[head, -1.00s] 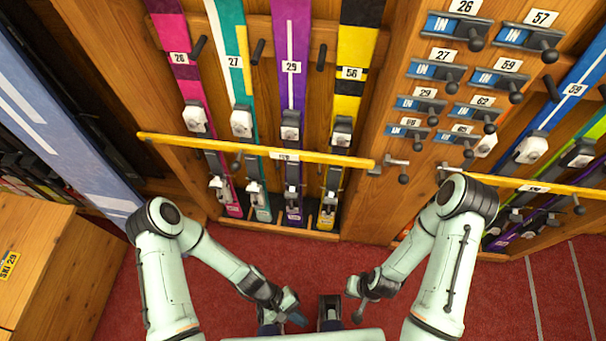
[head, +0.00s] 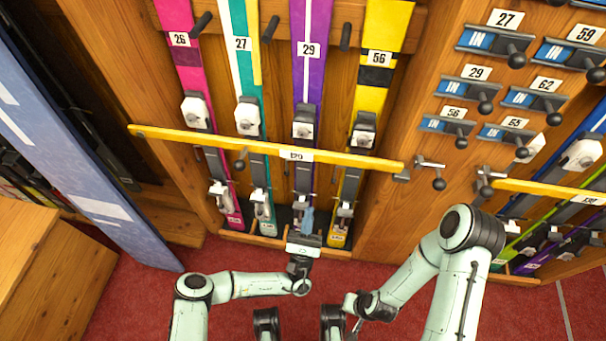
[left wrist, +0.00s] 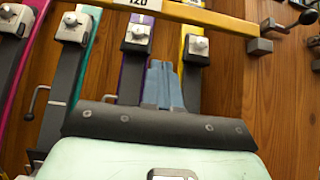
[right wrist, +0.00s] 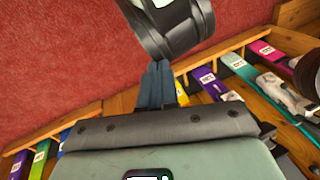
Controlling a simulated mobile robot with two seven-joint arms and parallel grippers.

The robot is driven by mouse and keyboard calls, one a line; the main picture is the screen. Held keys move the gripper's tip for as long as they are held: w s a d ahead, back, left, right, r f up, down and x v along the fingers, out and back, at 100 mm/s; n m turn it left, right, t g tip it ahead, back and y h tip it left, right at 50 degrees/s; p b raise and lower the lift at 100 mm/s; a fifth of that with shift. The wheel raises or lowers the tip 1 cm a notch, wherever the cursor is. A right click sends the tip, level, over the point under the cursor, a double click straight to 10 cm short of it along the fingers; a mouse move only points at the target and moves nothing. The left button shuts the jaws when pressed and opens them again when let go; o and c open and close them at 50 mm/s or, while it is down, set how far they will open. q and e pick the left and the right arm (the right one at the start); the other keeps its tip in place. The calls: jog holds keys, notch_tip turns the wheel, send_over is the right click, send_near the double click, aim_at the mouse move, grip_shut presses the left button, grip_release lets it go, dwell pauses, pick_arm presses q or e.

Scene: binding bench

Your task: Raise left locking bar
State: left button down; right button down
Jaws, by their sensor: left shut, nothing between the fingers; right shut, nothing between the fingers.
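The left locking bar (head: 225,145) is yellow, with a number label, and lies across several upright skis. It runs nearly level in the head view, and its right end sits by a grey bracket (head: 402,174). The bar also shows at the top of the left wrist view (left wrist: 205,15). My left gripper (head: 307,218) is shut and empty below the bar, in front of the purple ski, apart from the bar. My right gripper (right wrist: 157,82) is shut and empty, low above the floor.
A lever with a dark knob (head: 438,183) is on the wooden panel right of the bar. A second yellow bar (head: 550,191) crosses the right skis. Rows of numbered levers (head: 470,92) stand above. A blue-grey board (head: 80,170) leans at the left. Red carpet (head: 240,315) is open below.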

pick_arm(q)
jog(key=shift+w+a, duration=0.1)
dwell(0.3)
